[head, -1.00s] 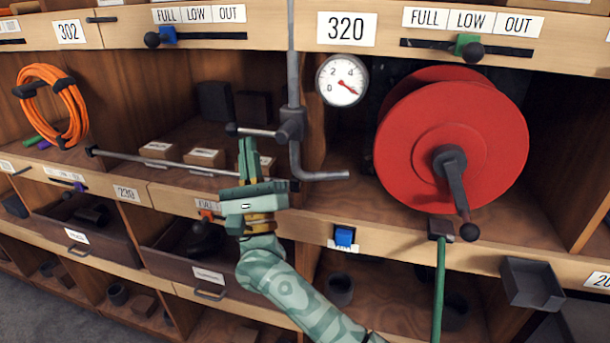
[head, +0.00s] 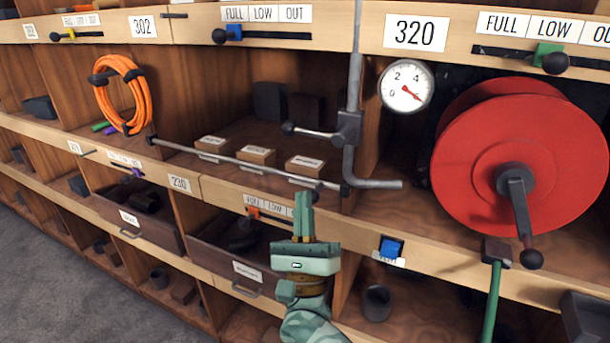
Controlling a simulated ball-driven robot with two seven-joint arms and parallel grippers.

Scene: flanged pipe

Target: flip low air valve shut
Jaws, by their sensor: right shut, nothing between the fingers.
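A grey air pipe (head: 354,80) runs down the shelf front and bends to the right at its foot. A valve (head: 348,128) sits on it beside the pressure gauge (head: 406,87). The valve's lever (head: 312,132) points left with a dark ball at its end, lying across the pipe. My right gripper (head: 303,200) is shut and empty, fingers pointing up. In the picture it is below the lever and apart from it, in front of the lower shelf edge. My left gripper is not in view.
A long grey rod (head: 240,161) crosses the bay left of the pipe, with small boxes (head: 256,155) behind it. A red reel (head: 520,160) with a crank stands at right. A blue switch (head: 391,248) sits on the lower ledge. Orange hose (head: 125,95) hangs at left.

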